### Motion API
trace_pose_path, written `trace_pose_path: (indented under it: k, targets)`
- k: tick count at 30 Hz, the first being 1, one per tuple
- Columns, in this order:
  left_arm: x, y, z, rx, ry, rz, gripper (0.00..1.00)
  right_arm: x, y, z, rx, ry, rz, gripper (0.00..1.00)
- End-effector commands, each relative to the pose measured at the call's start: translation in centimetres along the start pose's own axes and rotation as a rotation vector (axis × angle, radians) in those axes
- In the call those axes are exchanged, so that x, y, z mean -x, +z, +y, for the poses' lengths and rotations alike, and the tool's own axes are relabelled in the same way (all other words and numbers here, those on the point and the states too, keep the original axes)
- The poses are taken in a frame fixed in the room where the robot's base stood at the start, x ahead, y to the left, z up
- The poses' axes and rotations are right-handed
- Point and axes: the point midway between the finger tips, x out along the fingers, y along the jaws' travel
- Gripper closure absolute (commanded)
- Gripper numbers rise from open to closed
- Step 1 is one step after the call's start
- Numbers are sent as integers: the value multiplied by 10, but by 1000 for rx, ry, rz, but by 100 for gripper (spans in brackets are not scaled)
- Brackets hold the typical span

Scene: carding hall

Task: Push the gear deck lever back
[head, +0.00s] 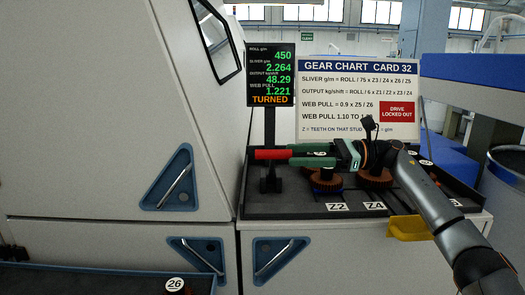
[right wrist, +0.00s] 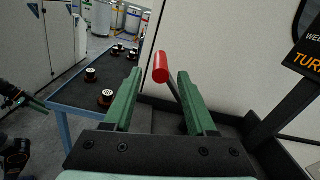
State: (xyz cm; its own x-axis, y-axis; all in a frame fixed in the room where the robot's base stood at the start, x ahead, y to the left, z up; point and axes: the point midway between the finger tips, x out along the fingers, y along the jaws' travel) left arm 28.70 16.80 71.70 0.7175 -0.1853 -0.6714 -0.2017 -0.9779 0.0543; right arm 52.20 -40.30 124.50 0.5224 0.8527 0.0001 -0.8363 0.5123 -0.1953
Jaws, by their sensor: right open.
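The lever's red handle (head: 270,154) lies in front of my right gripper (head: 290,155) in the head view, above the left part of the dark gear deck (head: 290,209). My right gripper's green fingers point left and are open. In the right wrist view the red handle (right wrist: 161,67) shows in the gap between the fingertips (right wrist: 158,75), with its grey rod running down to the right. I cannot tell whether a finger touches it. My left gripper (right wrist: 30,103) seems to show small at the left edge of the right wrist view; its opening is unclear.
Brown gears (head: 326,182) stand on the deck behind the Z2 and Z4 labels. A display (head: 270,75) reading TURNED stands on a post, beside a gear chart board (head: 360,90). A yellow part (head: 410,228) sits at the deck's front edge. A pale machine panel (head: 90,120) is at left.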

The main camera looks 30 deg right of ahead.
Motion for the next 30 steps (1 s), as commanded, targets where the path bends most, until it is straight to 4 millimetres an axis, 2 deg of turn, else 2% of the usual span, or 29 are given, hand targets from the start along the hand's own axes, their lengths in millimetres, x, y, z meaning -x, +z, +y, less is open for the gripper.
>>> trace_pose_path:
  k: [1,6,12,17,25,30]
  targets:
    - [5,-4,0,0,0,-1,66,-12,4,0,0,5,-1,43]
    - [13,-12,1,0,0,-2,66,-47,4,0,-1,4,-2,43]
    - [18,-18,1,0,0,-3,66,-75,3,0,0,2,-2,43]
    - [20,-20,1,0,-1,-3,66,-84,1,0,0,0,0,43]
    - [19,-19,1,-1,-1,-4,66,-85,0,0,0,0,0,43]
    - [19,-19,1,-1,-1,-4,66,-85,0,0,0,0,0,61]
